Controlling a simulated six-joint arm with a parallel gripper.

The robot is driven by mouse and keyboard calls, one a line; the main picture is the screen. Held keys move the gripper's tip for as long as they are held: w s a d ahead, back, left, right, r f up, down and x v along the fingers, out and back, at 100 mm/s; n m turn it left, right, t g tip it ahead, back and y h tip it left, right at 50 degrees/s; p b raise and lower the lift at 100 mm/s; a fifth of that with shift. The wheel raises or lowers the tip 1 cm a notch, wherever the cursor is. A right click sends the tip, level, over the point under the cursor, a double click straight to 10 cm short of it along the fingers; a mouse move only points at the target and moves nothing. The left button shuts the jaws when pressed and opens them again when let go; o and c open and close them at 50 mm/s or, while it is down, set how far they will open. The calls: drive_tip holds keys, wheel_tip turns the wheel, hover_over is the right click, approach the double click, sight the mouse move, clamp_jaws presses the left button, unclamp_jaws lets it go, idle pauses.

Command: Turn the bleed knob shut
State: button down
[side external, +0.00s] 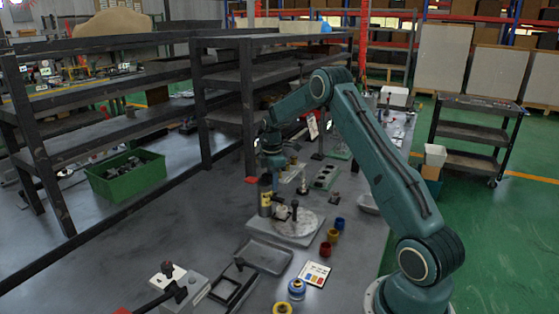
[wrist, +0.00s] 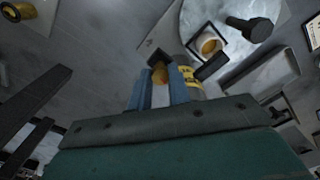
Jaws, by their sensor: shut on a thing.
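In the wrist view my gripper (wrist: 166,88) has its two blue-grey fingers close together around a small brass-coloured piece (wrist: 160,73) with a dark square part at its tip. This piece appears to be the bleed knob, partly hidden between the fingers. How far it is turned cannot be told. In the side external view my arm reaches over the bench to a dark bottle-like cylinder with a yellow band (side external: 265,197). The fingertips are too small to make out there. The yellow-marked cylinder (wrist: 188,78) shows just right of the fingers in the wrist view.
A pale round disc (side external: 308,222) on a grey plate carries dark upright parts. A shallow grey tray (side external: 265,256), a red cup (side external: 325,249) and a blue cup (side external: 339,224) stand nearby. A black shelf rack (side external: 245,100) stands behind.

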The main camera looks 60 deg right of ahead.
drive_tip(key=c, duration=1.3)
unclamp_jaws()
drive_tip(key=shift+r, duration=0.15)
wheel_tip(320, 180, up, 14)
drive_tip(key=shift+f, duration=0.2)
